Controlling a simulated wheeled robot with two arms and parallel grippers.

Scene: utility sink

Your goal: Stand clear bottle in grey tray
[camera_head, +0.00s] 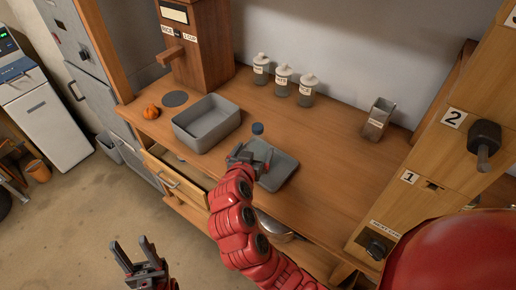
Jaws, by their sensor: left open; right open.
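A bottle with a blue cap (257,128) is at the back edge of a flat grey tray (283,172) on the wooden counter. Only its cap and a little of its top show clearly; my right gripper hides the rest, so I cannot tell whether it stands on the tray or behind it. My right gripper (247,157) is open, over the tray's left part, just in front of the bottle; I cannot tell whether it touches it. A deeper grey open bin (192,140) stands to the left. My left gripper (137,255) is open and empty, low in front of the counter.
Several lidded jars (283,80) stand along the wall. A metal container (378,119) is at the back right. An orange round item (151,112) and a dark disc (175,99) lie at the left. A drawer (174,178) stands open below. The counter right of the tray is clear.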

